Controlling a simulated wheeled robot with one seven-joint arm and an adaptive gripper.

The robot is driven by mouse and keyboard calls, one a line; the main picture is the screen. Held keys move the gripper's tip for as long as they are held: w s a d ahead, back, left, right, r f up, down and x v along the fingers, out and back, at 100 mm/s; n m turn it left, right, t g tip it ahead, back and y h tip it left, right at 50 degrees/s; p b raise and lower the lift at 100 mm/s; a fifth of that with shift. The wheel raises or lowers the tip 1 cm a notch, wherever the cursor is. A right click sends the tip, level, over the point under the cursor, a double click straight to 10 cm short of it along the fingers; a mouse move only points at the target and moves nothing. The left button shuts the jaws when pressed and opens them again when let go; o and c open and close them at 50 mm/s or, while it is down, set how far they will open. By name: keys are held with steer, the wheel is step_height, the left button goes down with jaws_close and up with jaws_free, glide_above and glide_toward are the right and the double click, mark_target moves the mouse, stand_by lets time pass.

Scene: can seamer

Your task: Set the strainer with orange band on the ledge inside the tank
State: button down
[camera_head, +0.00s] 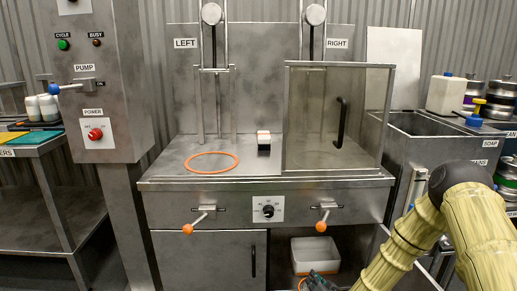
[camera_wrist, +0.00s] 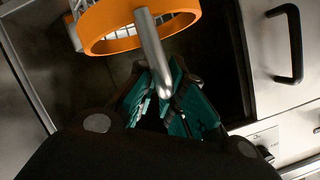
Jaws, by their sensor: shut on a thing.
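The strainer with the orange band (camera_wrist: 125,28) is at the top of the wrist view, with a grey metal handle (camera_wrist: 152,50) and part of its wire basket showing. The teal fingers of my gripper (camera_wrist: 172,95) are shut on the handle. In the head view my gripper (camera_head: 318,283) is low at the bottom edge, before the open lower bay, and a sliver of orange band (camera_head: 302,285) shows beside it. A white open-topped tub (camera_head: 315,269) stands in that bay. I cannot tell for sure which container is the tank, and no inner ledge is clear.
An orange ring (camera_head: 211,171) lies on the left of the steel worktop, and a clear guard (camera_head: 325,115) covers the right. Two orange-knobbed levers (camera_head: 188,228) (camera_head: 321,225) stick out in front. A steel basin (camera_head: 425,124) is at the right. A cabinet door (camera_head: 210,260) is shut.

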steer(key=s+a+r+m+h, duration=0.1)
steer(key=s+r, duration=0.1)
steer(key=s, duration=0.8)
steer(key=s+a+r+m+h, duration=0.1)
steer(key=s+a+r, duration=0.1)
steer(key=s, duration=0.8)
step_height(320, 180, up, 35)
steer(key=p, duration=3.6)
steer(key=shift+d, duration=0.25)
steer(key=shift+s+r, duration=0.1)
